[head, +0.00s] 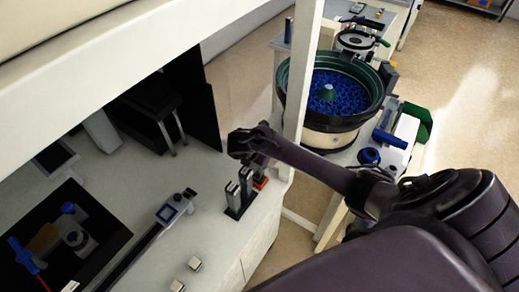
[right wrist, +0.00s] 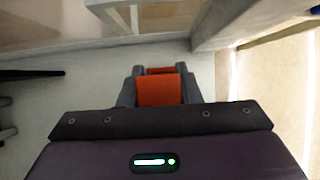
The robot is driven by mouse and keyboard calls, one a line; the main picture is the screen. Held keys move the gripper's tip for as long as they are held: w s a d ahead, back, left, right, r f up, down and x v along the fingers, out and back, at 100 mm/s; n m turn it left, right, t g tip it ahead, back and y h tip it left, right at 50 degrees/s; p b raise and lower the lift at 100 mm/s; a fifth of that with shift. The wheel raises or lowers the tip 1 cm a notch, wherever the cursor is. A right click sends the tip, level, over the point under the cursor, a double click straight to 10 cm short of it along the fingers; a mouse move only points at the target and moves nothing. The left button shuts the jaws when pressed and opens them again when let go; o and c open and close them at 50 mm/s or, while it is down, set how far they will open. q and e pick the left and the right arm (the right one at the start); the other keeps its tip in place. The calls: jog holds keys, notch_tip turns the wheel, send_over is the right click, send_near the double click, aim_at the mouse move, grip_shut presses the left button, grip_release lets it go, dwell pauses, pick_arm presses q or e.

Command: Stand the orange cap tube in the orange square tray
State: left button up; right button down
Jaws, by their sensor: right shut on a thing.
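My right gripper (head: 252,145) reaches in from the right, above the right end of the white bench. In the right wrist view its grey fingers (right wrist: 160,92) are shut on the sides of an orange block-like top, the cap of the orange cap tube (right wrist: 160,88). The tube's body is hidden below the cap there, and it is small and dark in the head view. The orange square tray (head: 261,182) shows as a small orange patch below the gripper, partly hidden by grey uprights. I cannot tell whether the tube touches the tray. My left gripper is out of view.
A black rack with grey uprights (head: 239,198) stands close beside the tray. A green-rimmed bowl feeder (head: 335,90) with blue parts stands beyond a white post (head: 303,75). Two small blocks (head: 194,263) lie near the front edge. A black plate (head: 75,240) lies at left.

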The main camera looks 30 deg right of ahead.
jog(key=shift+s+f, duration=0.3)
jog(key=shift+f, duration=0.2)
dwell(0.8)
jog(key=shift+w+r+p, duration=0.15)
jog(key=shift+r+p, duration=1.45)
jog(key=shift+w+r+p, duration=0.15)
jog(key=shift+r+p, duration=1.4)
jog(key=shift+r, duration=0.05)
